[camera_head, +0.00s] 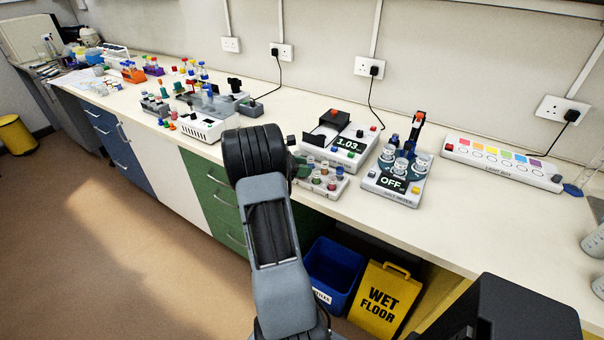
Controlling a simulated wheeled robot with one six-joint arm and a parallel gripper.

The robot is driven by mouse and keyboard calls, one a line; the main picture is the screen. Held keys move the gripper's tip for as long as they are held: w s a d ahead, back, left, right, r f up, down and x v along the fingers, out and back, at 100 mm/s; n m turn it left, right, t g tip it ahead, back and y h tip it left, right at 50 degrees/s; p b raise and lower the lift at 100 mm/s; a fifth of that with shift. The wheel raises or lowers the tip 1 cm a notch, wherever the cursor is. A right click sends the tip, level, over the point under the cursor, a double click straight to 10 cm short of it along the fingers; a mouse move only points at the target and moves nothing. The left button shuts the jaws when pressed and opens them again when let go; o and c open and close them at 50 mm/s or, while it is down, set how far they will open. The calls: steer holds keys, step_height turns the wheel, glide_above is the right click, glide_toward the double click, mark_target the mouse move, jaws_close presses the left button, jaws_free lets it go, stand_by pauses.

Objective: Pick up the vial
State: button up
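Several small capped vials stand in a light rack (340,187) near the front edge of the bench, just right of my arm. Their caps include red and blue ones, and which vial is meant cannot be told. My arm rises from the bottom centre, and its dark wrist covers the rack's left side. My gripper is mostly hidden behind this wrist. A small dark piece beside the wrist may be part of it. Its fingers, and anything between them, cannot be made out.
A balance reading 1.03 (349,146) stands behind the rack. A device marked OFF (393,186) stands to its right, then a light box (500,163). Racks and a white instrument (207,130) stand left. Below are a blue bin (333,270) and a wet floor sign (383,299).

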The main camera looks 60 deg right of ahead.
steer(key=c, duration=0.7)
steer(key=shift+r, duration=0.1)
